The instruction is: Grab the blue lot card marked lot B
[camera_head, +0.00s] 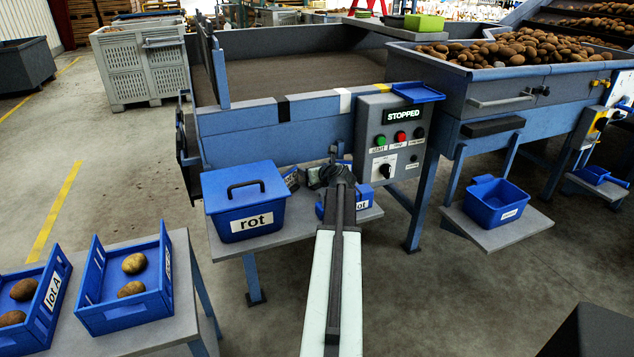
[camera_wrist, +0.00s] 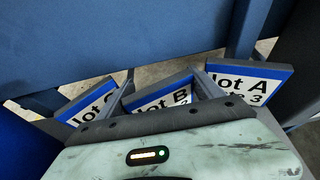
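In the wrist view the lot B card (camera_wrist: 160,97) is a white plate with a blue top edge, tilted, in the middle of three cards. The lot C card (camera_wrist: 92,102) is to its left and the lot A card (camera_wrist: 247,84) to its right. My gripper (camera_wrist: 163,70) is open, one finger on each side of the lot B card; I cannot tell whether either touches it. The card's lower part is hidden by my gripper body. In the head view my gripper (camera_head: 333,168) is over the small shelf, and the arm hides most of the cards.
A blue lidded rot box (camera_head: 246,203) stands left of my gripper on the grey shelf (camera_head: 290,232). The control box (camera_head: 390,137), reading STOPPED, is close on the right. Blue crates with potatoes, one marked lot A (camera_head: 50,292), stand at the lower left.

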